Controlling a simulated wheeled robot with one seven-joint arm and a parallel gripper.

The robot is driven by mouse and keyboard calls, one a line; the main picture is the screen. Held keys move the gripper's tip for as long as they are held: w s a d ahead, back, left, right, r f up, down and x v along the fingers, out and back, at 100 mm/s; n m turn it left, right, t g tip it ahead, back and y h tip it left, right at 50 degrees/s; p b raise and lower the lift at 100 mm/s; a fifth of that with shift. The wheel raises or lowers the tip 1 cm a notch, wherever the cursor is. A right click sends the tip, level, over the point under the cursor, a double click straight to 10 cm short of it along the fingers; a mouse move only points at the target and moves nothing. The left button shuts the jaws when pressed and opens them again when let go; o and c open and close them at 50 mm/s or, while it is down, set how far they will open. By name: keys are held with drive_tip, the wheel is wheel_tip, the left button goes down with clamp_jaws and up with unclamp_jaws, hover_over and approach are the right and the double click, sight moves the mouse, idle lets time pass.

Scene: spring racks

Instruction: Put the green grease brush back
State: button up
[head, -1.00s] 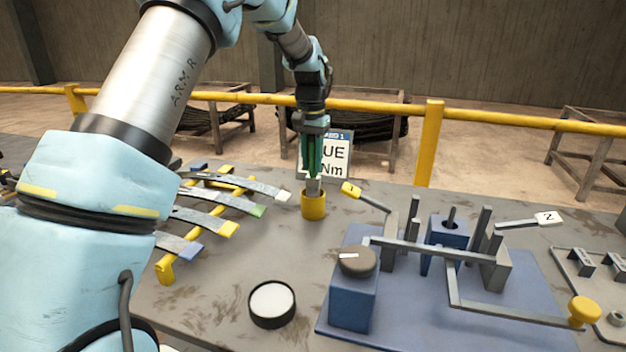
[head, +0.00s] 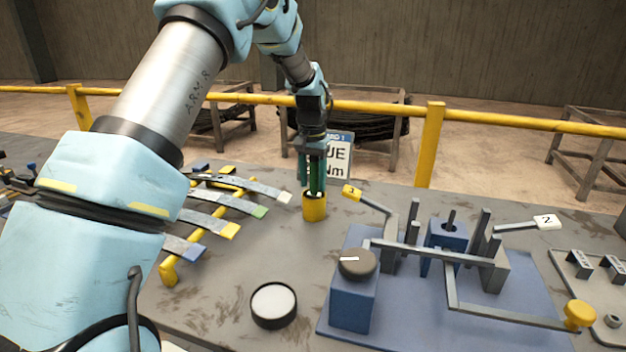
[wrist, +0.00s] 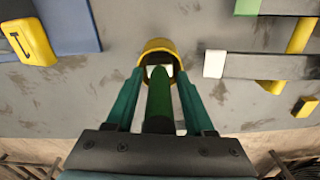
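The green grease brush (head: 313,180) stands upright with its lower end inside the yellow cup (head: 314,209) on the bench. In the wrist view its green handle (wrist: 160,100) runs into the mouth of the yellow cup (wrist: 158,46). My gripper (head: 312,186) is right above the cup, pointing down. In the wrist view its two teal fingers (wrist: 160,76) are spread on both sides of the handle, with gaps visible between them and it. The brush's bristles are hidden in the cup.
Left of the cup is a yellow rack (head: 167,270) with several leaf springs. To the right stands a blue fixture (head: 351,305) with levers. A round white-topped tin (head: 273,304) sits in front. A sign (head: 340,158) stands behind, before a yellow rail (head: 430,145).

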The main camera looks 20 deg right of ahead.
drive_tip(key=shift+o, duration=0.4)
drive_tip(key=shift+r, duration=0.15)
wheel_tip(320, 180, up, 12)
drive_tip(key=b, duration=0.3)
drive_tip(key=shift+s+a+b, duration=0.1)
drive_tip(key=shift+b, duration=0.2)
drive_tip(key=s+a+f+n, duration=0.1)
drive_tip(key=a+f+n, duration=0.1)
drive_tip(key=a, duration=0.9)
drive_tip(key=s+a+f+n, duration=0.2)
drive_tip(key=a+f, duration=0.1)
drive_tip(key=a, duration=0.7)
drive_tip(key=s+a+f+n, duration=0.2)
drive_tip(key=s+a, duration=0.5)
drive_tip(key=s+a+f+n+t, duration=0.1)
drive_tip(key=s+a+f+n, duration=0.1)
drive_tip(key=s+a, duration=0.5)
drive_tip(key=shift+a+f+n, duration=0.3)
drive_tip(key=shift+a+f, duration=0.4)
drive_tip(key=shift+a, duration=0.05)
